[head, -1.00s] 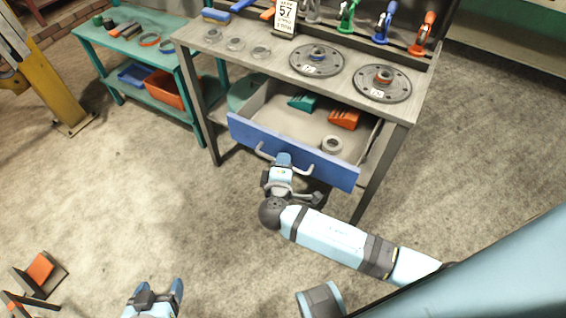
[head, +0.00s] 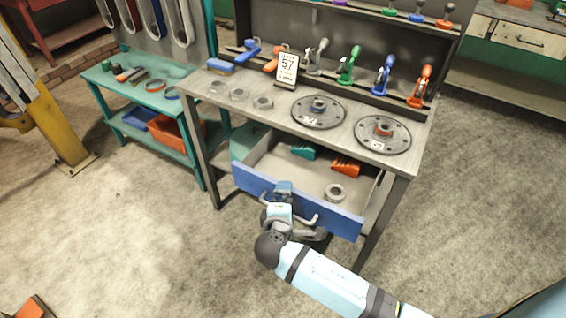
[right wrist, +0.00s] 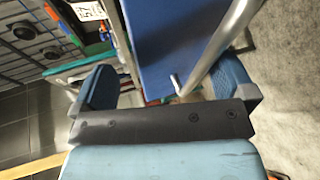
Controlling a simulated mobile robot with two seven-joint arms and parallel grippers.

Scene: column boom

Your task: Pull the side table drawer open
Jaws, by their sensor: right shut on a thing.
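The side table (head: 395,160) is a grey bench with a drawer (head: 320,170) that stands pulled well out, its inside showing. The drawer has a blue front (head: 340,218) with a pale bar handle (head: 308,221). My right gripper (head: 283,190) is at the drawer front, shut on the handle near its left part. In the right wrist view the blue drawer front (right wrist: 165,45) and the metal handle bar (right wrist: 222,50) lie by the fingers, which stand apart on either side. My left gripper is not in view.
In the drawer lie a teal piece (head: 303,151), an orange piece (head: 346,166) and a grey ring (head: 335,192). Discs, rings and clamps stand on the bench top. A teal bench (head: 190,110) stands at left.

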